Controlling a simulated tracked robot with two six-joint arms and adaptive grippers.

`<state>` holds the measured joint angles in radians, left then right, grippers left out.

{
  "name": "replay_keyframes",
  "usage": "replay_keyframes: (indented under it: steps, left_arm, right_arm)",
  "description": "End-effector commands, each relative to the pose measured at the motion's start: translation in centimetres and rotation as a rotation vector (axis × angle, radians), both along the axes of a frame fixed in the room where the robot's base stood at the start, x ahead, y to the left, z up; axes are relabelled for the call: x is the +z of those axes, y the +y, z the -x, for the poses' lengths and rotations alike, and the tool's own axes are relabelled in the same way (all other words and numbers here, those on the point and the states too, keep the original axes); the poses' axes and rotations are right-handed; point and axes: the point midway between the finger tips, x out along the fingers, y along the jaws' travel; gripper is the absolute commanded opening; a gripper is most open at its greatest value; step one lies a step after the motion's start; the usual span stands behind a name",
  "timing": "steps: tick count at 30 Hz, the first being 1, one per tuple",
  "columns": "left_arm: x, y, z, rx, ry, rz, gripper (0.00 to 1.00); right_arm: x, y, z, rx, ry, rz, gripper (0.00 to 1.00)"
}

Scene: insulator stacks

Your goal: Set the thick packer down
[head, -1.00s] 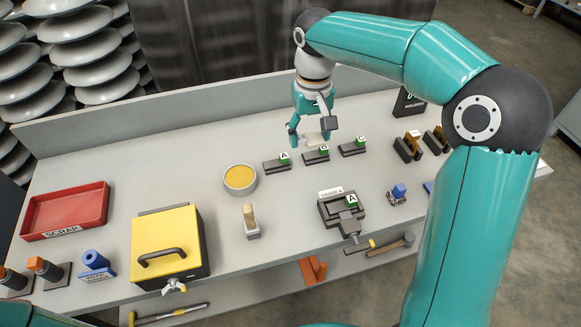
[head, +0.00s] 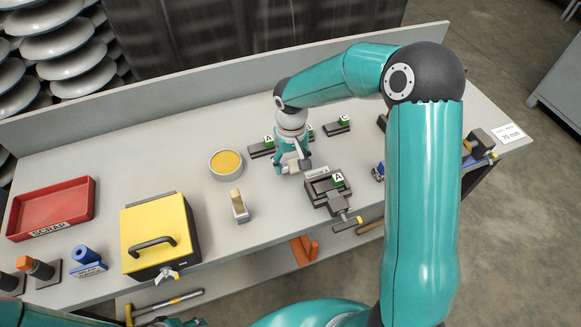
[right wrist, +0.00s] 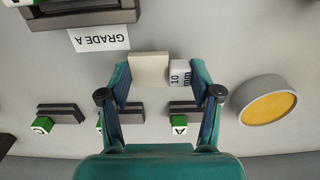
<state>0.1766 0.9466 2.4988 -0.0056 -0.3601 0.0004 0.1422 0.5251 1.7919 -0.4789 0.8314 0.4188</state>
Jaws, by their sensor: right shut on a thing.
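My right gripper (head: 291,166) is over the bench, just behind and left of the dark Grade A fixture (head: 318,198). In the right wrist view my right gripper (right wrist: 159,82) is shut on a pale beige packer (right wrist: 149,68) with a white "10 mm" tag (right wrist: 180,73) at one end. The packer lies crosswise between the two fingers. I cannot tell from these views whether it touches the bench. My left gripper is not in view.
Dark blocks with green lettered cubes stand behind the gripper, one (head: 337,126) at the right of the row. A round yellow-filled dish (head: 226,163) is left.

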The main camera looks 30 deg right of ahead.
Motion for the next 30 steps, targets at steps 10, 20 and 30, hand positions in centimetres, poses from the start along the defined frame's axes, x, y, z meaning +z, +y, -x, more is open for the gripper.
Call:
replay_keyframes:
  steps: [10,20,30]
  left_arm:
    - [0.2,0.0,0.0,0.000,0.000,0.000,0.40]
    - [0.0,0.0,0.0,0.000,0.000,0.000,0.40]
    - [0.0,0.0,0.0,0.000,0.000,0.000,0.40]
  right_arm:
    - [-2.7,0.0,0.0,-0.001,0.001,0.000,0.23]
    - [-2.8,0.0,0.0,-0.001,0.001,0.000,0.80]
    - [-2.8,-0.1,0.1,-0.001,0.002,0.000,0.89]
